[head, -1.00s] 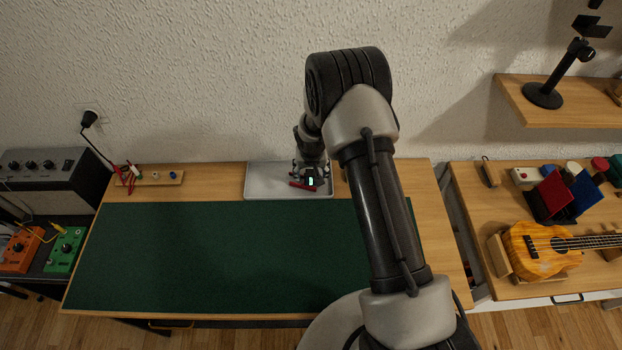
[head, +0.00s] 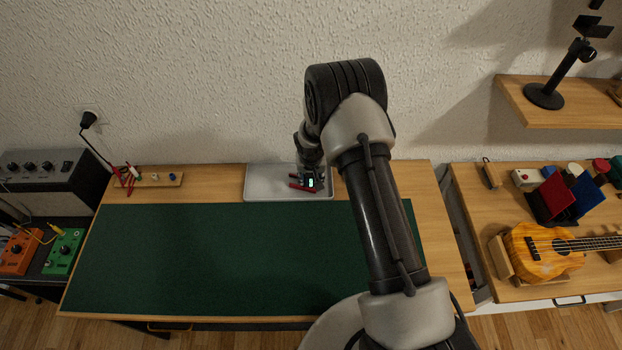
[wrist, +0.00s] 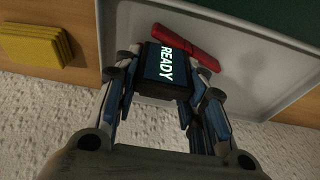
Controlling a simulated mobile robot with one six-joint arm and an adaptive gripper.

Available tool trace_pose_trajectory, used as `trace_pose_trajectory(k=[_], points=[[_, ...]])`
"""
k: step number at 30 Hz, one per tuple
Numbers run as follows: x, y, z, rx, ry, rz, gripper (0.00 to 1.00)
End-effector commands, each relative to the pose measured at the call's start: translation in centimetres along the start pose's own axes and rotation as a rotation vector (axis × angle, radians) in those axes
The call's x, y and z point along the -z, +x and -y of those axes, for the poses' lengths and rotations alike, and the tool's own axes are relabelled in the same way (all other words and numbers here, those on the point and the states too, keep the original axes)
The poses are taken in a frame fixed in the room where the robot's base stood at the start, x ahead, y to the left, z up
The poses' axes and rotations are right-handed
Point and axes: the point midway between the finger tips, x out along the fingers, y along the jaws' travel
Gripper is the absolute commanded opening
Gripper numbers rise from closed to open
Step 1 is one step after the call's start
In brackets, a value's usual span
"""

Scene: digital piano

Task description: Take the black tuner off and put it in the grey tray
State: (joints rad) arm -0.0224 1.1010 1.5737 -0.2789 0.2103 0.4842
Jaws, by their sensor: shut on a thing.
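The black tuner (wrist: 167,68) is held between the fingers of my gripper (wrist: 164,78), and its lit screen reads READY in the wrist view. In the head view the tuner (head: 311,183) shows as a small bright screen at my gripper (head: 311,178), over the right half of the grey tray (head: 262,182). The tray also shows in the wrist view (wrist: 270,65) behind the tuner. I cannot tell whether the tuner touches the tray floor.
A red object (wrist: 187,47) lies in the tray close beside the tuner. Yellow pads (wrist: 36,45) lie on the wood outside the tray. The tray's left half is empty, and the green mat (head: 220,255) is clear. A ukulele (head: 540,250) rests at the right.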

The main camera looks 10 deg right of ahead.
Motion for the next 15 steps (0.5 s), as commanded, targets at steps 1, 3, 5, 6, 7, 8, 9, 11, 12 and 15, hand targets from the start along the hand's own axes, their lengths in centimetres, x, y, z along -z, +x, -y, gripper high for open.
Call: trace_pose_trajectory(k=[1, 3, 5, 6, 7, 8, 9, 11, 12, 15], points=[[0.0, 0.0, 0.0, 0.0, 0.0, 0.0, 0.18], [0.0, 0.0, 0.0, 0.0, 0.0, 0.0, 0.14], [0.02, -0.01, 0.0, 0.0, 0.0, 0.0, 0.1], [0.02, -0.01, 0.0, 0.0, 0.0, 0.0, 0.1], [0.02, -0.01, 0.0, 0.0, 0.0, 0.0, 0.1], [0.02, -0.01, 0.0, 0.0, 0.0, 0.0, 0.1], [0.02, -0.03, 0.0, 0.0, 0.0, 0.0, 0.1], [0.06, -0.13, 0.0, 0.0, 0.0, -0.001, 0.1], [0.12, -0.28, 0.01, 0.0, 0.0, -0.001, 0.1], [0.35, -0.97, 0.02, 0.0, 0.001, -0.002, 0.1]])
